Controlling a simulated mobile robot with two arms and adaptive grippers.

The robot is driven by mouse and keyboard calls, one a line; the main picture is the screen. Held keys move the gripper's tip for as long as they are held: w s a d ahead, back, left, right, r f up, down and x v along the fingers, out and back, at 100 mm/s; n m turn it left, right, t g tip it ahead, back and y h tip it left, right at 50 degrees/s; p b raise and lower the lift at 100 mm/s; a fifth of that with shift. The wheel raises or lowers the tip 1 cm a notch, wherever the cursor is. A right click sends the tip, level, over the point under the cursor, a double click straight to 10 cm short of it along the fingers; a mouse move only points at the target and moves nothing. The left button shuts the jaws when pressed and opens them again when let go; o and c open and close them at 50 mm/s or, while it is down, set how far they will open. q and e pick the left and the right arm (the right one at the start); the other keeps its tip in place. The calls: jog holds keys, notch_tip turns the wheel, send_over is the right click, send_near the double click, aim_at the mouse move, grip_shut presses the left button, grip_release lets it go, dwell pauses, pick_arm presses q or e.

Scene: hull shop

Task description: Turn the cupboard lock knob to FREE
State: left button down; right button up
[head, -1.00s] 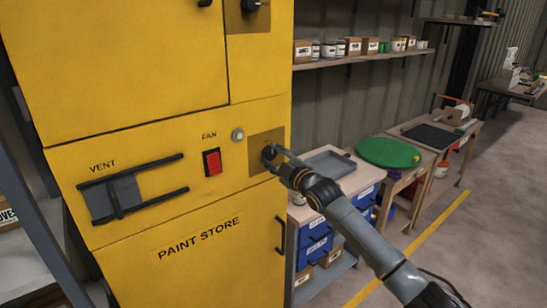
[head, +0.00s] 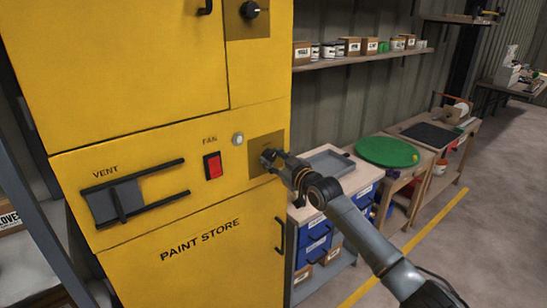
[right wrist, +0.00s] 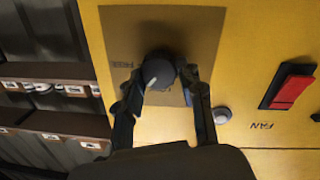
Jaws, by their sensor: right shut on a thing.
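The yellow cupboard (head: 150,60) fills the left of the head view. The lock knob (right wrist: 158,72) is dark and round and sits on a brass plate (right wrist: 205,30) in the right wrist view. My right gripper (head: 268,157) reaches the lower brass plate (head: 278,139) and mostly hides the knob in the head view. In the right wrist view the right gripper (right wrist: 161,80) is shut on the knob, one finger on each side. My left gripper is not in view.
A red fan switch (head: 212,165), a small round lamp (head: 238,139) and a sliding vent (head: 128,195) are on the panel beside the plate. Another knob (head: 250,10) is higher up. A bench with a grey tray (head: 328,163) stands right of the cupboard.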

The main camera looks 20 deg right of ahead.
jog(key=m, duration=0.5)
jog(key=shift+d+g, duration=0.1)
jog(key=shift+g, duration=0.2)
jog(key=shift+d+m+y, duration=0.1)
jog(key=shift+m+y, duration=0.4)
jog(key=shift+m, duration=1.6)
jog(key=o, duration=1.2)
jog(key=shift+w, duration=0.1)
jog(key=v, duration=1.2)
jog(key=shift+r, duration=0.15)
